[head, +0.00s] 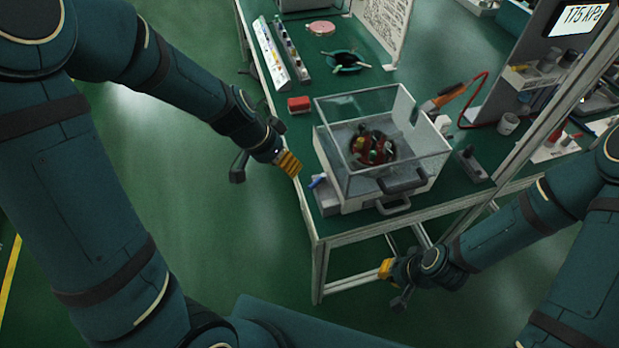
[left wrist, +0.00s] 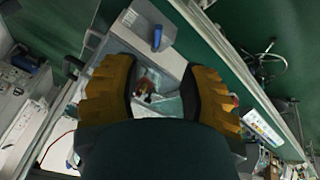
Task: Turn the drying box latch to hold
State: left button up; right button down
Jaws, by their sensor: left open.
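The drying box (head: 335,165) is a pale box with a clear cover, standing near the table's front left corner. A small blue lever (head: 317,181), which looks like the latch, sits on a grey block at the box's left front. The blue lever also shows in the left wrist view (left wrist: 157,38), ahead of the fingers. My left gripper (head: 289,163) is open and empty, left of the box and apart from the lever; its yellow fingers frame the left wrist view (left wrist: 160,78). My right gripper (head: 385,269) is below the table's front edge; its fingers are too small to judge.
An orange-handled tool (head: 443,97) stands behind.

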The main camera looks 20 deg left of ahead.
aim_at(309, 187)
pick_arm(q)
jog(key=b+x, duration=0.5)
jog(key=x, duration=0.8)
jog(key=shift+d+f, duration=0.2)
jog(key=shift+d, duration=0.05)
grip_shut()
